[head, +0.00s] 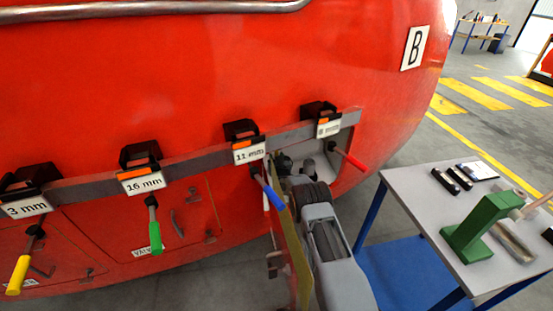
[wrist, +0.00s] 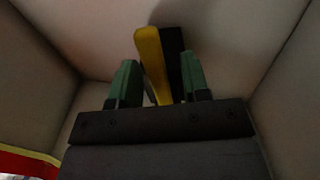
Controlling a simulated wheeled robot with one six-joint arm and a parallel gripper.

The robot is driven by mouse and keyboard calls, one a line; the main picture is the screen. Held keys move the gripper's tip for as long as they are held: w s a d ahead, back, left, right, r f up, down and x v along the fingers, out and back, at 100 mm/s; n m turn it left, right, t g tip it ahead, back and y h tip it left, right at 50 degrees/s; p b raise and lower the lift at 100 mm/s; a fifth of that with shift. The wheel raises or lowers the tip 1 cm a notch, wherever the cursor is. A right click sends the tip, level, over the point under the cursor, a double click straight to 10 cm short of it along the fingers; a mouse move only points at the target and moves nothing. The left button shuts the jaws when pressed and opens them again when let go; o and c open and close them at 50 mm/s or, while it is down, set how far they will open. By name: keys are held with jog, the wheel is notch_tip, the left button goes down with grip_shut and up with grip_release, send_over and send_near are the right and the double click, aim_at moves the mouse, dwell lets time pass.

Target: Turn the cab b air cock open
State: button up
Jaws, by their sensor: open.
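In the wrist view a yellow lever (wrist: 151,58), which looks like the air cock handle, stands inside a pale recess (wrist: 60,50). A dark bar (wrist: 173,55) is right beside it. My gripper (wrist: 159,80) is open, with its green fingers on either side of the lever. The lever leans slightly and lies nearer the left finger; I cannot tell whether they touch. The lever's lower end is hidden by the gripper. In the head view my arm reaches into the recess (head: 327,165) in the red nose marked B (head: 415,47); the gripper and the cock are hidden there.
Tools with blue (head: 270,195), red (head: 348,157), green (head: 155,237) and yellow (head: 18,274) handles hang along a grey rail (head: 190,165). An open panel (head: 290,240) stands left of my arm. A table (head: 425,200) with a green block (head: 481,227) is at right.

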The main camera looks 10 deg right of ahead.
grip_shut()
dwell(0.3)
jog(key=shift+b, duration=0.3)
